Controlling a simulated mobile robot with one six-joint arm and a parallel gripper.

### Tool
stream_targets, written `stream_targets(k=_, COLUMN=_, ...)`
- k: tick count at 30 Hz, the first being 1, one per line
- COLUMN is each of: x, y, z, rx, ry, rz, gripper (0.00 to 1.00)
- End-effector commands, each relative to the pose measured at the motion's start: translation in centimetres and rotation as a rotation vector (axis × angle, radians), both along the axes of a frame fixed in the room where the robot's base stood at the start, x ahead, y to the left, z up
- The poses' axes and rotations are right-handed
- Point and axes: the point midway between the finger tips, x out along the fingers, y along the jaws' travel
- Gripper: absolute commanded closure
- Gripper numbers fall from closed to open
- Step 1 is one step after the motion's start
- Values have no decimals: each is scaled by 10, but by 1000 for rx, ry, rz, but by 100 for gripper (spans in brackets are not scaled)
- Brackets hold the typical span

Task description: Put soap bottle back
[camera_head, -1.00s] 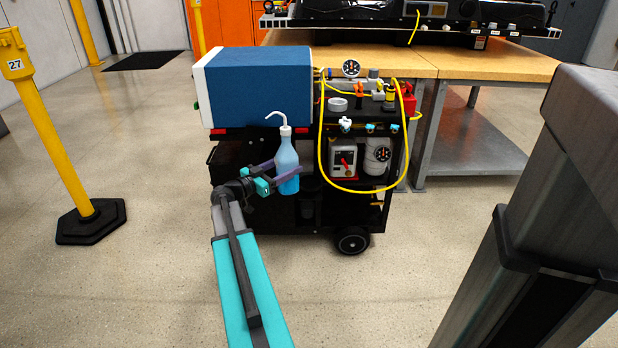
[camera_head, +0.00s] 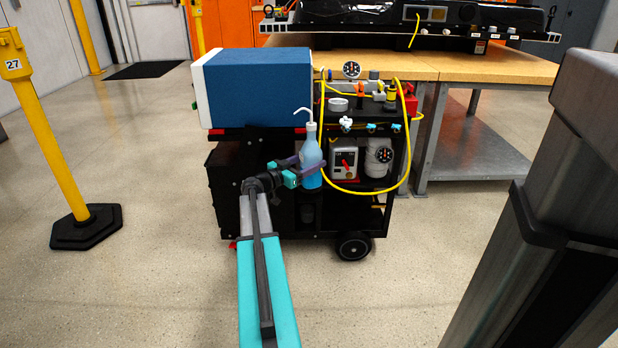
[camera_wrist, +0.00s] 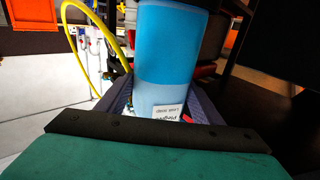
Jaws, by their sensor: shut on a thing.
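The soap bottle (camera_head: 312,152) is translucent blue with a thin bent white spout. It is upright in front of the black cart (camera_head: 226,190). I cannot tell whether the bottle touches the cart.
A yellow hose (camera_head: 408,140) loops down the cart's right side, near a red-and-white device (camera_head: 344,160). A wooden workbench (camera_head: 480,68) stands behind. A yellow post (camera_head: 48,130) is at left, with open floor around it.

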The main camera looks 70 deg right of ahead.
Motion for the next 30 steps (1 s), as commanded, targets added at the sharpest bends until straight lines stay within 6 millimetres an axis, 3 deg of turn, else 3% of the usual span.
stream_targets(k=10, x=0, y=0, z=-2, rx=-2, ry=1, rz=0, gripper=67)
stream_targets(k=22, x=-1, y=0, z=-42, rx=0, ry=1, rz=-3, gripper=67)
stream_targets(k=30, x=-2, y=0, z=-46, rx=-1, ry=2, rz=-5, gripper=67)
